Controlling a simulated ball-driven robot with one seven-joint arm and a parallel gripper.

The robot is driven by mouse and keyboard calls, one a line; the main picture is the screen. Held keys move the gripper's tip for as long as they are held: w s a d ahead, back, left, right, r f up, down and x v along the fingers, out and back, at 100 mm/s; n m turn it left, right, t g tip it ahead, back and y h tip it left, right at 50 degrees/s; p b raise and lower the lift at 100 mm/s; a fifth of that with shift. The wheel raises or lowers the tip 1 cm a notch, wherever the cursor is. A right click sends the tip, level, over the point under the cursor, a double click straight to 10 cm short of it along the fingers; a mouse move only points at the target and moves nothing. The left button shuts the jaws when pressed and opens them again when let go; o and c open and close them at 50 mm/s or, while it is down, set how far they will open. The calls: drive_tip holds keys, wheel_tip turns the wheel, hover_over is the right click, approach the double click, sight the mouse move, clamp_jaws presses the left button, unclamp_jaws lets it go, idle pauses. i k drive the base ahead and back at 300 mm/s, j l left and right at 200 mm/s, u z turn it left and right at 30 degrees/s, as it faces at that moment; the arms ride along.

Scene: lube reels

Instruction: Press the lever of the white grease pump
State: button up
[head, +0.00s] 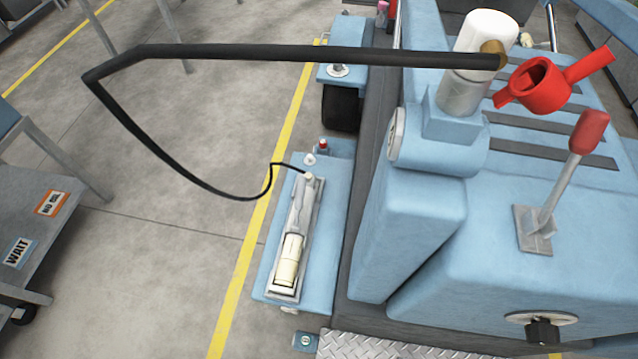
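A white, capped cylinder (487,32) with a metal lower body stands upright on the blue machine at the upper right. A brass fitting on it joins a thick black hose (300,54). The hose bends at the left and thins down to a long pale device (291,255), with a cream cylinder in a metal frame, on a low blue ledge. I cannot tell which of these is the white grease pump. A lever with a red grip (565,175) stands on a metal plate on the machine's top, tilted right. My gripper is not in view.
A red handled fitting (541,84) sits beside the white cylinder. The blue machine (450,295) fills the right side. A grey cart (40,225) with labels stands at the left. Grey floor with a yellow line (236,300) is open between them. The hose spans this gap.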

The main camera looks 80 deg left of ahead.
sight(302, 181)
drive_tip(key=j+u, duration=0.1)
drive_tip(key=u, duration=1.65)
drive_tip(key=i+j+z, duration=0.1)
drive_tip(key=i+j, duration=0.05)
drive_tip(key=j, duration=0.1)
